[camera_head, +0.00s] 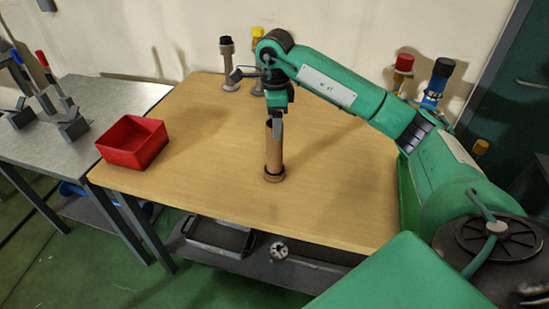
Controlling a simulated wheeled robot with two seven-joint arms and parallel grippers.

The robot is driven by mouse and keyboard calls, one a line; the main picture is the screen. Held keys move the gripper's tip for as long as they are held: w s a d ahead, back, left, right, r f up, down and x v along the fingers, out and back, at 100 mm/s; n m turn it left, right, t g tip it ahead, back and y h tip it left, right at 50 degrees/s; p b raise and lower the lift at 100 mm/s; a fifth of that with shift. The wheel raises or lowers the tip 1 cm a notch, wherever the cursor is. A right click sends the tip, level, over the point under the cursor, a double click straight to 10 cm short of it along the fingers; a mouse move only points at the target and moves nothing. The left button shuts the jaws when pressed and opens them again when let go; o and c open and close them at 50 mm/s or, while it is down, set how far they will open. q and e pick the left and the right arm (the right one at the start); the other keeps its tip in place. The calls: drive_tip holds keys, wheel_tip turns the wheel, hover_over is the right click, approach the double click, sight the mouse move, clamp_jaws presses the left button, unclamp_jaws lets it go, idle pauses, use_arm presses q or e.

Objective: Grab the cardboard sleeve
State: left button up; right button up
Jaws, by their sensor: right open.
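The cardboard sleeve (273,152) is a brown tube standing upright on the wooden table, with a wider ring at its foot. My right gripper (278,122) is open and points down at the top of the sleeve. One finger shows against the sleeve's upper right edge. Whether the fingers touch the sleeve or straddle its rim cannot be told. My left gripper is not in view.
The wooden table (190,180) is mostly clear around the sleeve. A red bin (133,142) sits at its left edge. Capped posts stand at the back, a black-capped one (228,65) and a red-capped one (402,68) among them. A grey metal table (100,98) adjoins on the left.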

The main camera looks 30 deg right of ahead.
sight(275, 151)
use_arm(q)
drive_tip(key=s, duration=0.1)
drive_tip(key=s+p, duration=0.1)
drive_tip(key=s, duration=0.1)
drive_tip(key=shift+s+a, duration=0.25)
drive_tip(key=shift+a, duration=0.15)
use_arm(e)
drive_tip(key=f, duration=0.5)
drive_tip(key=shift+s+a, duration=0.15)
drive_tip(key=shift+a, duration=0.05)
drive_tip(key=c, duration=1.4)
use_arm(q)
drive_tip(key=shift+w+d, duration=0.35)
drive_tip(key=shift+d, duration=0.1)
use_arm(e)
drive_tip(key=shift+r, duration=0.1)
